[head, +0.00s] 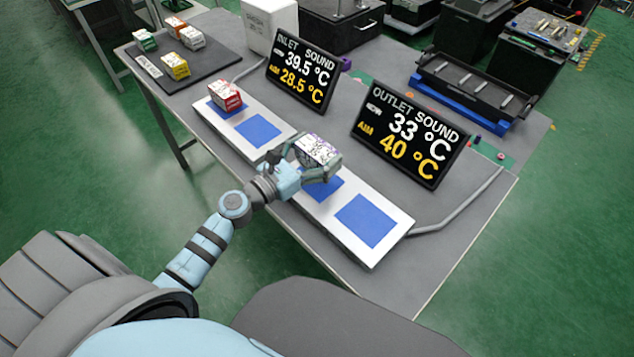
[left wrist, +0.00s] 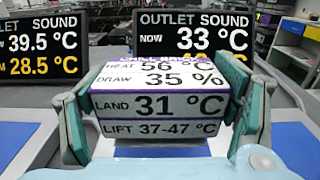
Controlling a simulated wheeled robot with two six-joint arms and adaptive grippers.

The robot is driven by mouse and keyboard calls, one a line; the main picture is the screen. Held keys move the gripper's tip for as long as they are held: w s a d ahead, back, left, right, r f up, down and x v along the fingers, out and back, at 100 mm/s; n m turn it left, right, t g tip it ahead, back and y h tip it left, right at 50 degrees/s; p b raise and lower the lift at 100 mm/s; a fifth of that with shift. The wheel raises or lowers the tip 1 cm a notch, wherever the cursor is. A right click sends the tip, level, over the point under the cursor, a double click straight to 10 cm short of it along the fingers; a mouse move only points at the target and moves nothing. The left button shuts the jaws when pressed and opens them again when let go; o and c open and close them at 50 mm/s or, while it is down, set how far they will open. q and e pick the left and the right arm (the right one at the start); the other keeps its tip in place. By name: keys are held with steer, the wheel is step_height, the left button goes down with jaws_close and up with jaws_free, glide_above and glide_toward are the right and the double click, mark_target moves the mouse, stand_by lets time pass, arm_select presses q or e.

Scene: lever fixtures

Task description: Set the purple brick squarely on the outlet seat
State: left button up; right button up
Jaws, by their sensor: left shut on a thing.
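The purple brick (head: 318,150), white-labelled with purple edges, is held in my left gripper (head: 316,168) at the back-left end of the outlet plate. In the left wrist view the brick (left wrist: 158,100) sits level between both fingers (left wrist: 160,118); its labels read HEAT 56 °C, DRAW 35 %, LAND 31 °C, LIFT 37-47 °C. The white outlet seat plate (head: 312,207) has two blue squares; the nearer-right one (head: 366,220) is bare, the other (head: 327,186) is partly hidden under the brick. I cannot tell whether the brick touches it. The outlet display (head: 411,133) reads 33 °C, aim 40 °C. My right gripper is out of view.
The inlet plate (head: 222,127) bears a red brick (head: 225,96) and a bare blue square (head: 257,131). The inlet display (head: 302,72) reads 39.5 °C, aim 28.5 °C. A dark mat (head: 200,65) with several bricks lies at the back left. A cable (head: 460,212) runs right of the outlet plate.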

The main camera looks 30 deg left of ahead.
mark_target(316, 166)
arm_select(q)
steer(key=shift+s+f, duration=0.2)
steer(key=shift+f, duration=0.4)
steer(key=f+b, duration=0.3)
steer(key=shift+s, duration=0.25)
steer(key=shift+f, duration=0.25)
steer(key=shift+w+r, duration=0.1)
steer(key=shift+w, duration=0.05)
steer(key=o, duration=1.5)
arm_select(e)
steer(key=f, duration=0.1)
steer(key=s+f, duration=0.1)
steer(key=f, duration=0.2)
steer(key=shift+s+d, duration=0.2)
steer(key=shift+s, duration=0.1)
arm_select(q)
steer(key=shift+r, duration=0.1)
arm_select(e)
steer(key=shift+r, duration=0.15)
